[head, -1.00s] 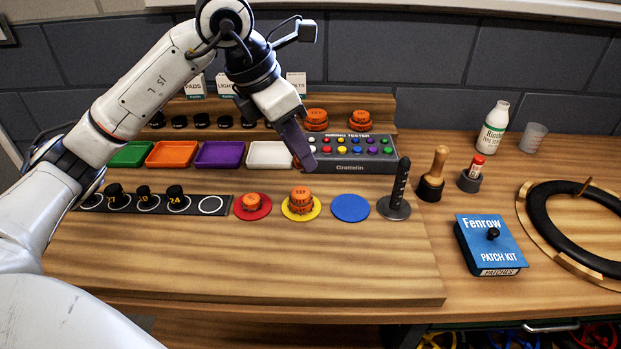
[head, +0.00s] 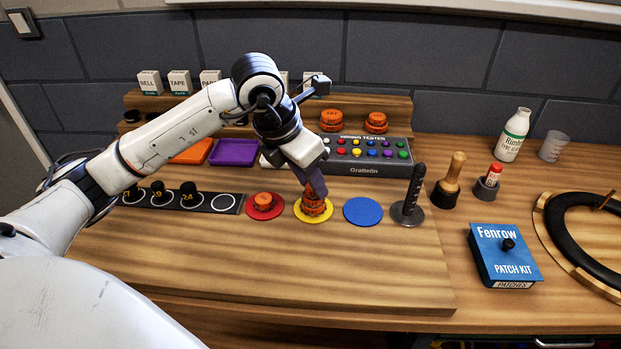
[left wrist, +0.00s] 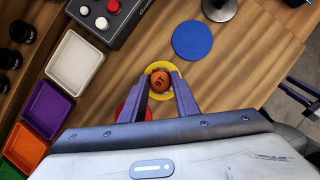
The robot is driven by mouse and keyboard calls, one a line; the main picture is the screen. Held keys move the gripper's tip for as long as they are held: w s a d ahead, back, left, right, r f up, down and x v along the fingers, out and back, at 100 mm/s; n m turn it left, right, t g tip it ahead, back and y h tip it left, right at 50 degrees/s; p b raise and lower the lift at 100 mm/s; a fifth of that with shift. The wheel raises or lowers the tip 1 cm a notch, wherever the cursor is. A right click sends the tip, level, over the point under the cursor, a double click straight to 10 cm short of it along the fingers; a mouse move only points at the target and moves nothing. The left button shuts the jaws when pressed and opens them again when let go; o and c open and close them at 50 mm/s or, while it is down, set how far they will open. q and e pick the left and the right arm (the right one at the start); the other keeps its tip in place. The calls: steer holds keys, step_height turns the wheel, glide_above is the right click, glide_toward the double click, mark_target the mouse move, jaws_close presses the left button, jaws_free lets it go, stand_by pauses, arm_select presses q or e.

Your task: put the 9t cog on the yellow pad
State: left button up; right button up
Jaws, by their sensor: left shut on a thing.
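The yellow pad (head: 328,212) lies on the bench between the red pad (head: 250,210) and the blue pad (head: 363,211). Orange cogs (head: 312,209) are stacked on it, partly hidden by my fingers. My left gripper (head: 314,190) points down over this stack. In the left wrist view its fingers (left wrist: 162,92) are shut on an orange cog marked 9T (left wrist: 160,81), with the yellow pad's rim (left wrist: 163,66) showing behind. Whether this cog touches the cogs below is hidden. A smaller orange cog (head: 263,200) sits on the red pad.
A black upright post (head: 413,190) stands right of the blue pad. A grey tester box (head: 372,168) and coloured trays stand behind. Black knobs on a dark strip (head: 222,203) lie to the left. The bench in front is clear.

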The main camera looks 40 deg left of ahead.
arm_select(q)
steer(key=shift+f, duration=0.1)
steer(key=o, duration=1)
steer(key=shift+r, duration=0.35)
steer(key=v, duration=1.1)
steer(key=shift+s+r, duration=0.2)
steer(key=shift+r, duration=0.1)
